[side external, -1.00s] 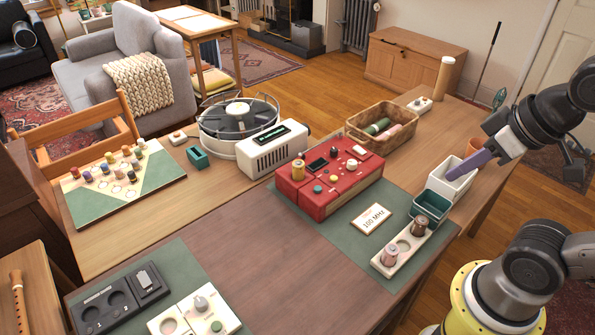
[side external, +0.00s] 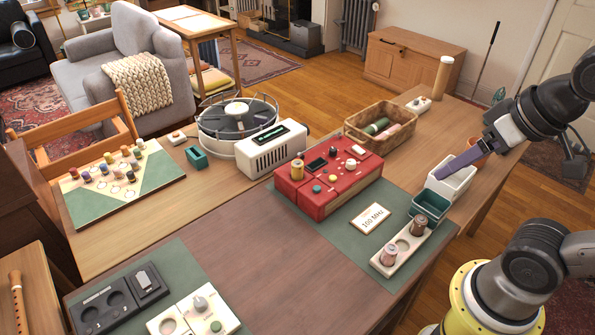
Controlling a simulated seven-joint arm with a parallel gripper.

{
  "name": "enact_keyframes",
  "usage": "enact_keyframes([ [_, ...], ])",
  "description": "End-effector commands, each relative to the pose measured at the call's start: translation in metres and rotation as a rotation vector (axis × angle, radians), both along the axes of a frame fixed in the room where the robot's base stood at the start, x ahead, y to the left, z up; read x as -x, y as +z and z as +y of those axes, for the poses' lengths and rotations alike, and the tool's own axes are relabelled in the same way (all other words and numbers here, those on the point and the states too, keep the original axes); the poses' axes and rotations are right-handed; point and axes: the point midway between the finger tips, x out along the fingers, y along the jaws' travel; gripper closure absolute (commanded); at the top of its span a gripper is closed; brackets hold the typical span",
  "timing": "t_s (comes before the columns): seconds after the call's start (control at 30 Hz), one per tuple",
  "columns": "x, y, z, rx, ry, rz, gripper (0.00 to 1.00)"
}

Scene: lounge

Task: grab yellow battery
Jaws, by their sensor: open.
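My gripper (side external: 440,174) has purple fingers and is at the right, over the white bin (side external: 455,186). It is well to the right of the yellow cylinder and apart from it. The fingers overlap one another from this angle, so the gap between them is hard to see. I see nothing held in them.
A green bin (side external: 431,205) stands before the white bin. A cream holder (side external: 401,253) carries a pink and a brown cylinder. A wicker basket (side external: 368,118) and a white vented device (side external: 272,150) stand behind the red box. Dark table space is free at the front.

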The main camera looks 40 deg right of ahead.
Motion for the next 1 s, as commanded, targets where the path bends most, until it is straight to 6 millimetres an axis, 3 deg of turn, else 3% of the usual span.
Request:
enact_keyframes([
  [0.03, -0.008, 0.017, 0.000, -0.033, -0.059, -0.021, 0.24],
  [0.2, -0.047, 0.058, 0.000, -0.136, -0.249, -0.005, 0.24],
  [0.37, -0.099, 0.086, 0.002, -0.217, -0.419, 0.040, 0.24],
  [0.5, -0.156, 0.096, 0.004, -0.273, -0.563, 0.093, 0.24],
  [0.67, -0.221, 0.088, 0.007, -0.311, -0.705, 0.158, 0.24],
  [0.77, -0.260, 0.073, 0.009, -0.322, -0.779, 0.202, 0.24],
  [1.0, -0.342, 0.003, 0.015, -0.303, -0.892, 0.314, 0.24],
])
